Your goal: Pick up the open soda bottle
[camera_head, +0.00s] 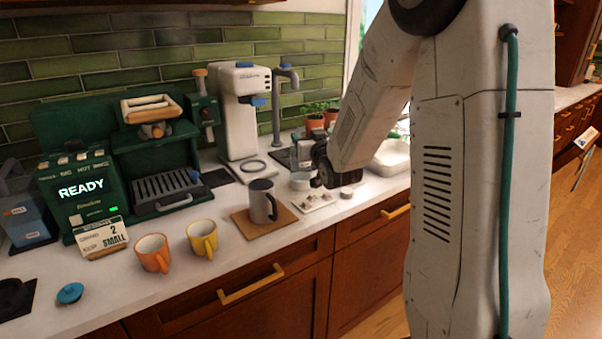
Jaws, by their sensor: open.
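I cannot make out an open soda bottle in this view. A clear, pale object (305,152) stands behind my gripper, partly hidden, and I cannot tell what it is. My gripper (318,178) is at the end of my arm, low over the counter right of the grey mug. It is small and dark here, open, and I see nothing held in it. A small round lid-like piece (347,192) lies on the counter just to its right.
A grey mug (259,203) stands on a brown board (243,224). An orange mug (151,254) and a yellow mug (201,240) stand left of it. A green coffee machine (85,190), a white machine (238,130) and potted plants (314,121) line the back. My arm hides the right side.

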